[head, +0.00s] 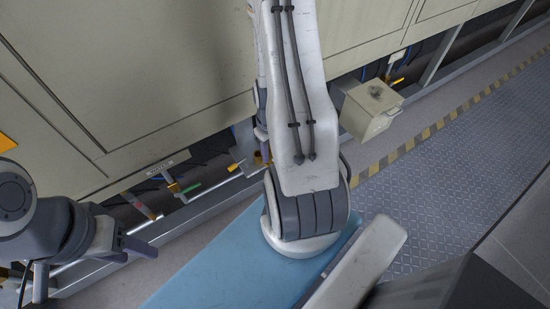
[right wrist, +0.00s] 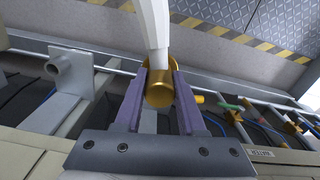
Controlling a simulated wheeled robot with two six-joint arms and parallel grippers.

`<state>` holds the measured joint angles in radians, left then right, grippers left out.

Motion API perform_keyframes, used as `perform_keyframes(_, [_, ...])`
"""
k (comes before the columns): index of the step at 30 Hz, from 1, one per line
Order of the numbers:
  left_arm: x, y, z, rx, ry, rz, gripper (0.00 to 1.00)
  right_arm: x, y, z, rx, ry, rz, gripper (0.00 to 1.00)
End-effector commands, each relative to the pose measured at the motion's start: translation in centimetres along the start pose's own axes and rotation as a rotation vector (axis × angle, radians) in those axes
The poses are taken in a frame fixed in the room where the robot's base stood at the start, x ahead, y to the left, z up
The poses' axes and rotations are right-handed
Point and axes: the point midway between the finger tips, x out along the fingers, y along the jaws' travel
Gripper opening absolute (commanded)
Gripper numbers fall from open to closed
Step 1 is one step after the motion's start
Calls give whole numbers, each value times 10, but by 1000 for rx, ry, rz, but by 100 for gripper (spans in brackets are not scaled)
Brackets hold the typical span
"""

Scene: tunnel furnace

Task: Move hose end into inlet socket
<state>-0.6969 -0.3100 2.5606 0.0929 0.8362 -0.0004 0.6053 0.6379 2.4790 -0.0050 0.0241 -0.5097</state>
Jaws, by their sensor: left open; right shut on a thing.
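In the right wrist view, the brass hose end (right wrist: 160,90) sits between the two purple fingers of my right gripper (right wrist: 161,85), which is shut on it. A white hose (right wrist: 153,22) runs up from the brass part. In the head view my right gripper (head: 262,136) is mostly hidden behind my arm, low by the cabinet's bottom edge, with a bit of brass (head: 264,153) showing. A grey square plate with a round stub (right wrist: 70,66), left of the hose end and apart from it, may be the inlet socket; I cannot tell. My left gripper (head: 92,270) is open and empty at the lower left.
The beige furnace cabinet (head: 130,70) fills the upper left. Pipes and coloured valves (head: 180,188) run beneath it. A beige box (head: 370,108) juts out at the right. The patterned floor (head: 440,150) beyond the yellow-black stripe is clear.

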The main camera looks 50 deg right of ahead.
Motion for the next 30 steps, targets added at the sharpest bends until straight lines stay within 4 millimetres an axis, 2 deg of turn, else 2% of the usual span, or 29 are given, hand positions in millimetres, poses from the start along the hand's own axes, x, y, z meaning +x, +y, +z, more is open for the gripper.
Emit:
perform_keyframes(24, [13, -1, 0, 0, 1, 0, 50, 14, 12, -81, 0, 1, 0, 0])
perform_keyframes(26, [14, -1, 0, 0, 1, 0, 50, 14, 12, -86, 0, 2, 1, 0])
perform_keyframes(30, [23, -2, 1, 0, 1, 0, 50, 28, 12, -84, 1, -1, -1, 0])
